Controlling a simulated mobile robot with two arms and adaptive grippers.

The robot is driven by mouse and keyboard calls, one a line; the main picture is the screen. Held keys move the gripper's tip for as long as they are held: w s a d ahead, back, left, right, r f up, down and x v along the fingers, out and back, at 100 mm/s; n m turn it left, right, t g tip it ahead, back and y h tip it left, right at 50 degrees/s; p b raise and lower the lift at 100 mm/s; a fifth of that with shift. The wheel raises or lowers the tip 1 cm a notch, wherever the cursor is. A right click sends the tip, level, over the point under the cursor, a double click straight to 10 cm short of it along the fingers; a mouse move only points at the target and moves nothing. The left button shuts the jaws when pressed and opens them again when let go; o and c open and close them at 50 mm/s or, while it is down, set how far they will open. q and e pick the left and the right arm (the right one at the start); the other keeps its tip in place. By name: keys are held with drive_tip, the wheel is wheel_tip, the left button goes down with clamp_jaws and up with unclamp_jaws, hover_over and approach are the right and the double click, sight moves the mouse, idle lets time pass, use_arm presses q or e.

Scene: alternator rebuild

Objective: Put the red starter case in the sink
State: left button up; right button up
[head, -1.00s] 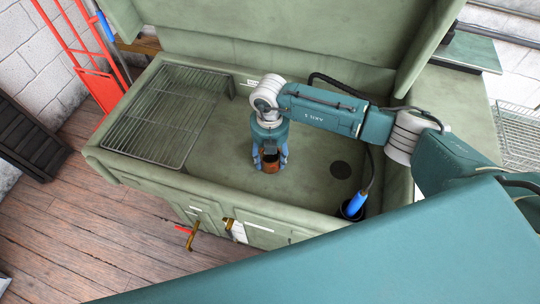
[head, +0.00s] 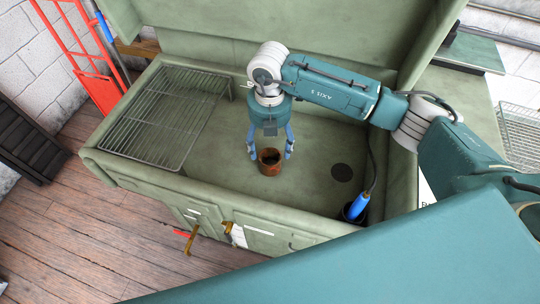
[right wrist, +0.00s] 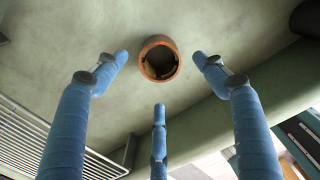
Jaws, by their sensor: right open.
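The starter case (head: 270,163) is a short, hollow, reddish-brown cylinder. My left gripper is not in view.
A wire rack (head: 165,115) covers the sink's left side. A blue-handled tool (head: 358,205) with a cable stands in a dark holder at the front right. A red hand truck (head: 95,85) stands at the left.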

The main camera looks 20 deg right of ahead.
wheel_tip(320, 180, up, 4)
drive_tip(key=shift+r+b, duration=0.15)
drive_tip(key=shift+b, duration=0.15)
idle(0.3)
